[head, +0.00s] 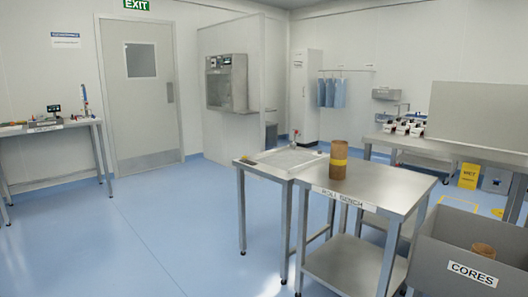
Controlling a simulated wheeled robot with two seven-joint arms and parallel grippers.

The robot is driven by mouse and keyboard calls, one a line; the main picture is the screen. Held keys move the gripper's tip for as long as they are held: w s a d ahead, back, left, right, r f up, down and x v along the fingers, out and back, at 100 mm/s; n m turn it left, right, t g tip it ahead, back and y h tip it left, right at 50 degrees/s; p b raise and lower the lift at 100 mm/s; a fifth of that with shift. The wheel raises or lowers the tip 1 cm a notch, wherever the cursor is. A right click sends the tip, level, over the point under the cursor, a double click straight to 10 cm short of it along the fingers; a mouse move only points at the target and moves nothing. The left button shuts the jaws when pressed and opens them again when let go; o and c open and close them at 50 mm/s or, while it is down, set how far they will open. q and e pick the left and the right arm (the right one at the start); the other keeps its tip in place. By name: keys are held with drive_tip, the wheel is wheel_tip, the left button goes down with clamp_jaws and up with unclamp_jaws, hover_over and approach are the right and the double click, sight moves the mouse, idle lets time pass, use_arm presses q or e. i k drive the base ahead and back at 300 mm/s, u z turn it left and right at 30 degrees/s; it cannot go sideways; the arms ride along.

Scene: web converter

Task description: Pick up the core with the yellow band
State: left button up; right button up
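The core with the yellow band (339,160) is a brown cardboard tube. It stands upright on the near steel table labelled "ROLL BENCH" (385,187), towards its back left. Neither of my grippers shows in the head view.
A grey bin labelled "CORES" (440,243) at the lower right holds another brown core (483,250). A lower table (262,163) adjoins the roll bench behind left. A long bench (458,146) stands at the back right, with a yellow floor sign (468,176). The blue floor at left is clear.

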sight(339, 148)
drive_tip(key=u, duration=0.3)
drive_tip(key=i, duration=1.85)
drive_tip(key=z, duration=1.1)
drive_tip(key=i, duration=1.1)
drive_tip(key=z, duration=1.15)
